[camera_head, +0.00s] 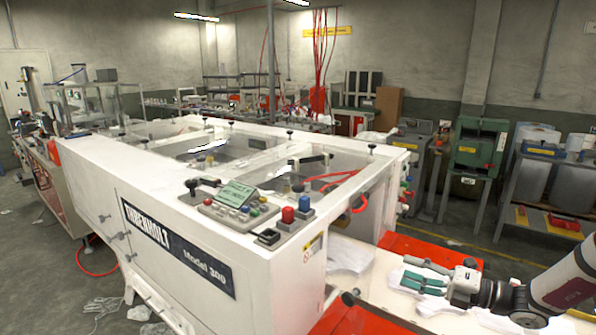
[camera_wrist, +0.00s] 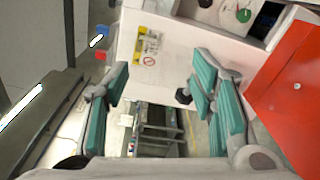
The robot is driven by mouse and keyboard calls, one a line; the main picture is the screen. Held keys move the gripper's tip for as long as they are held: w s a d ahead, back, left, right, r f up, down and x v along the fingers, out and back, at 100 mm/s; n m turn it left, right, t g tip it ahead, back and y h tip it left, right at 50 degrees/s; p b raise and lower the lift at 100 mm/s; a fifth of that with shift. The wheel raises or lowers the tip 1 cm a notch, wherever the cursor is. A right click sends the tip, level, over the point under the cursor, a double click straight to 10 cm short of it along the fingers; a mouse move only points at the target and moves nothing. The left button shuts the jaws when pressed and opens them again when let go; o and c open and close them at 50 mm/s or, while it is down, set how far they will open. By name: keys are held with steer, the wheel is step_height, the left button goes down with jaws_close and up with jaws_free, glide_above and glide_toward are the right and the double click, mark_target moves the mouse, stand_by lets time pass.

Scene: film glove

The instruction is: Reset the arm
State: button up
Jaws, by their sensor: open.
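My gripper (camera_head: 426,274) shows at the lower right of the head view, at the end of my arm, with green finger pads. It is above the light work surface at the end of the white machine. In the wrist view my gripper (camera_wrist: 160,105) has its two green-padded fingers spread wide apart, with nothing between them. The white machine's end face with a yellow warning label (camera_wrist: 146,45) lies beyond the fingers.
The large white machine (camera_head: 225,255) fills the middle of the head view, with a control panel (camera_head: 238,202) on top. A light work surface with white gloves (camera_head: 352,257) and red panels (camera_head: 405,247) is beside it. A green machine (camera_head: 478,145) stands at the back right.

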steer(key=s+a+r+n+g+h, duration=0.3)
steer(key=s+a+r+n+g, duration=0.3)
steer(key=n, duration=0.4)
steer(key=s+a+r+n+g+h, duration=0.3)
steer(key=s+a+r+n, duration=0.25)
steer(key=s+n, duration=0.4)
steer(key=s+d+r+n+t+h, duration=0.15)
steer(key=s+r+n+h, duration=0.25)
steer(key=s+n, duration=0.5)
steer(key=s+d+r+n+t+h, duration=0.1)
steer(key=s+r+n+t+h, duration=0.35)
steer(key=n, duration=0.65)
step_height(320, 180, down, 13)
steer(key=w+g+b, duration=0.2)
steer(key=b, duration=0.8)
steer(key=shift+w+d+g, duration=0.3)
steer(key=shift+w+d, duration=0.05)
steer(key=shift+w, duration=0.05)
steer(key=shift+r, duration=0.15)
steer(key=shift+c, duration=0.6)
